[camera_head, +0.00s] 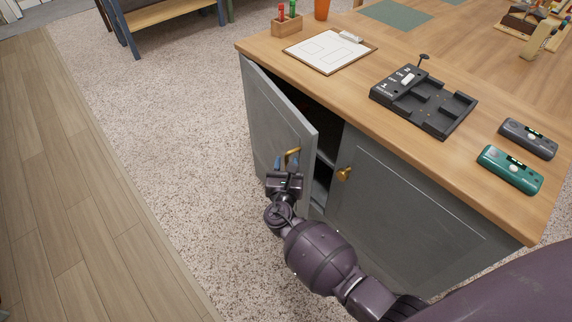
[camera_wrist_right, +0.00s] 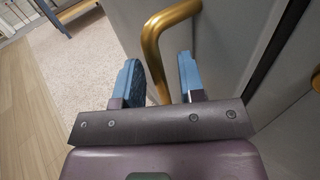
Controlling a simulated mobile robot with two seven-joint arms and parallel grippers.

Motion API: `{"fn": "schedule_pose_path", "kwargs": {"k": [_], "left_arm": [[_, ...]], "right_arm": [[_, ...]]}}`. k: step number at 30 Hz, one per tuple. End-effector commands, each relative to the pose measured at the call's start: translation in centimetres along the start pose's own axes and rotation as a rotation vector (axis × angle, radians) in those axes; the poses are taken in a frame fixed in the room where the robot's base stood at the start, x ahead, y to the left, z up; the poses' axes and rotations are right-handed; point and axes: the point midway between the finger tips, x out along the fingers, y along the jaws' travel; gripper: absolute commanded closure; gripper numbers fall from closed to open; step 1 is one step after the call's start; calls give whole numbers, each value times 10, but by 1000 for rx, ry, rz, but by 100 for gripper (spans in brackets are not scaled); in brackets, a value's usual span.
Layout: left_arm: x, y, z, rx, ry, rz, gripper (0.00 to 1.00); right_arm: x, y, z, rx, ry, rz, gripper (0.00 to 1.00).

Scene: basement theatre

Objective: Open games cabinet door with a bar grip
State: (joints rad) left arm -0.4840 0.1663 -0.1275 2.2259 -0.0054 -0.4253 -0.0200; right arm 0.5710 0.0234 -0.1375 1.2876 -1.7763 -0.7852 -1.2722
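The grey games cabinet has its left door (camera_head: 278,125) standing partly open, with a dark gap showing inside. A brass bar grip (camera_head: 292,153) is on that door near its free edge. My right gripper (camera_head: 289,165) is at this grip. In the right wrist view, its two blue fingers (camera_wrist_right: 160,78) stand apart with part of the brass bar (camera_wrist_right: 153,45) between them. The bar lies close to the left finger, with a gap to the right finger; contact is unclear. My left gripper is not in view.
The right cabinet door (camera_head: 410,210) is shut and has a brass knob (camera_head: 344,174). The wooden top holds a clipboard (camera_head: 328,52), a black tray-like device (camera_head: 423,100) and two handheld devices (camera_head: 510,168). Carpet (camera_head: 170,120) left of the open door is clear.

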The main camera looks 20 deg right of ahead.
Motion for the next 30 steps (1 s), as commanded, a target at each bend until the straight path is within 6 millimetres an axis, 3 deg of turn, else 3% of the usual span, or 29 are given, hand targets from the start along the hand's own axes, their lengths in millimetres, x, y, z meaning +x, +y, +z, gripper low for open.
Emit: {"fn": "schedule_pose_path", "kwargs": {"k": [5, 12, 30], "left_arm": [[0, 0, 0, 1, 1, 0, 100], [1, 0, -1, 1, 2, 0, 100], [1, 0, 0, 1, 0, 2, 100]], "right_arm": [[0, 0, 0, 0, 0, 0, 64], [0, 0, 0, 0, 0, 0, 100], [-2, 0, 0, 0, 0, 1, 100]]}}
